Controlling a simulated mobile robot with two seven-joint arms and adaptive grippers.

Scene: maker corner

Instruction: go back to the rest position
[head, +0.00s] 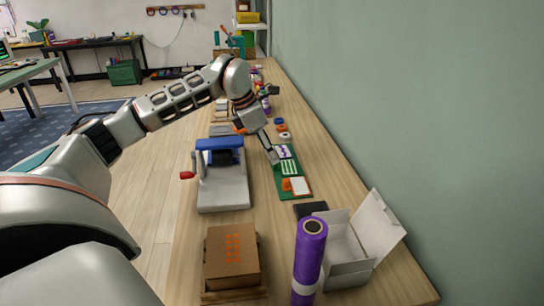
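My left arm comes in from the left and reaches over the long wooden bench (185,250). My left gripper (272,157) points down and towards me, its fingertips at the left edge of a green board (281,186) with white and orange patches. The fingers overlap from this angle, so I cannot tell whether they are open or shut, or whether they touch the board. I see nothing clearly held. My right gripper is not in view.
A grey and blue device (222,187) with a red knob stands left of the board. Nearer are a brown box (231,259), a purple roll (309,256) standing upright and an open white box (345,263). A green wall (420,110) runs along the right. Open floor lies left.

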